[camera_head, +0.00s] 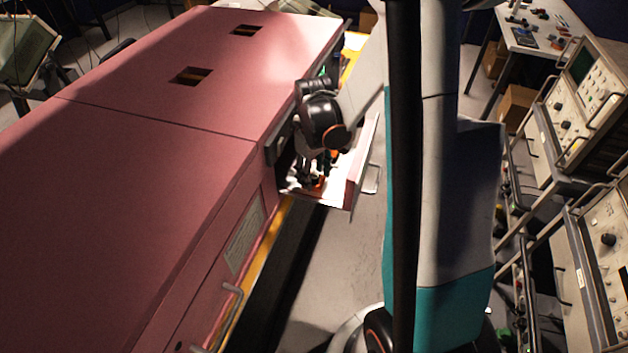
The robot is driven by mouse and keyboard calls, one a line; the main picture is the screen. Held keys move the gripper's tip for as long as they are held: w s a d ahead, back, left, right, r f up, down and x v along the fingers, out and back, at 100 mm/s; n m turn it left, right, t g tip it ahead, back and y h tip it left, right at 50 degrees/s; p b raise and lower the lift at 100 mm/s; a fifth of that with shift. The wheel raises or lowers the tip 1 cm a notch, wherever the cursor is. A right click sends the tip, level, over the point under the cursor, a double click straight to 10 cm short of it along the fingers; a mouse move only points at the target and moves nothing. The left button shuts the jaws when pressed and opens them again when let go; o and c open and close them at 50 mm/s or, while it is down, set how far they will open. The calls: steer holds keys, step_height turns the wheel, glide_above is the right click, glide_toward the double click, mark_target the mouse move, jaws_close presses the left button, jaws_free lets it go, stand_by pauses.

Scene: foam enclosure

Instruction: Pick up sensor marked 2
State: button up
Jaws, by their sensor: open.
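An open drawer (352,190) with a white inside sticks out of the pink enclosure (150,170). My gripper (312,181) points down into the drawer and is open. A small orange thing (321,184) shows at the fingertips, low in the drawer. I cannot tell whether it is a sensor or part of something else, or whether the fingers touch it. No mark "2" is readable in this view. My wrist and fingers hide much of the drawer's inside.
The enclosure's side is close on the left of my gripper. The drawer's front panel with its handle (372,180) is close on the right. Racks with instruments (585,105) stand at the right. A table with small items (540,25) is at the back right.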

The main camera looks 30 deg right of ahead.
steer(key=c, duration=1.1)
steer(key=shift+r, duration=0.1)
steer(key=shift+c, duration=0.2)
